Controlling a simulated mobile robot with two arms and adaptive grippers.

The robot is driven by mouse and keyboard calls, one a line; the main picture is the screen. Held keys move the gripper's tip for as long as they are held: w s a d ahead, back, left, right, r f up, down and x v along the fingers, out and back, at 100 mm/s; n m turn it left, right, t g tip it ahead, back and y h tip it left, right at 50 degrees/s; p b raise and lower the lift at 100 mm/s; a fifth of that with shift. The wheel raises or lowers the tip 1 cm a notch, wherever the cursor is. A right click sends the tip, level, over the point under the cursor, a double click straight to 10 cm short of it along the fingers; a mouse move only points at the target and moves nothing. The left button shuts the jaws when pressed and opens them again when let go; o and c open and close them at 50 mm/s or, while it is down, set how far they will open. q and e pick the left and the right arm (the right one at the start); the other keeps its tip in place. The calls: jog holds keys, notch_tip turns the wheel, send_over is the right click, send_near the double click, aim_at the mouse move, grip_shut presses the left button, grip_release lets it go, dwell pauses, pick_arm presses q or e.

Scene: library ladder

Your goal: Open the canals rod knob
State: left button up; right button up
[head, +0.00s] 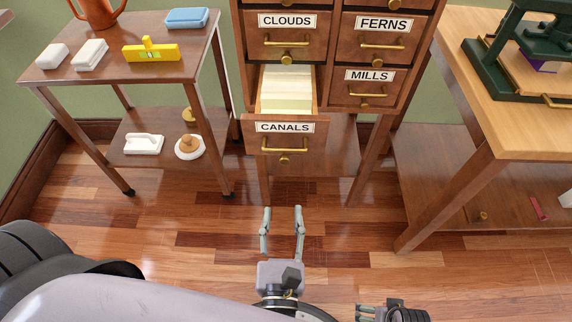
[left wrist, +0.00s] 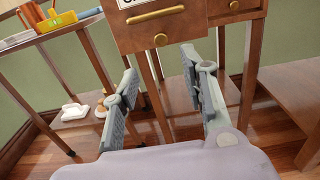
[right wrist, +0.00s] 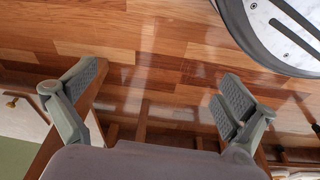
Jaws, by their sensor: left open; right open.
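The CANALS drawer (head: 250,147) is pulled out of the wooden cabinet, with pale cards (head: 287,88) standing in it. My left gripper (head: 283,210) is open and empty, in front of and below the drawer, apart from the knob. My right gripper (right wrist: 160,85) is open and empty, low over the wooden floor; only part of it shows at the bottom of the head view (head: 360,312).
The CLOUDS (head: 262,45), FERNS and MILLS (head: 345,88) drawers are shut. A side table (head: 110,65) with several items stands left. A wooden bench (head: 510,110) with a green press (head: 485,70) stands right. Floor before the cabinet is clear.

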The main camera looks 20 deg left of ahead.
aim_at(285, 162)
pick_arm(q)
jog(key=x, duration=1.4)
jog(key=shift+f, duration=0.15)
jog(key=shift+d, duration=0.1)
grip_shut()
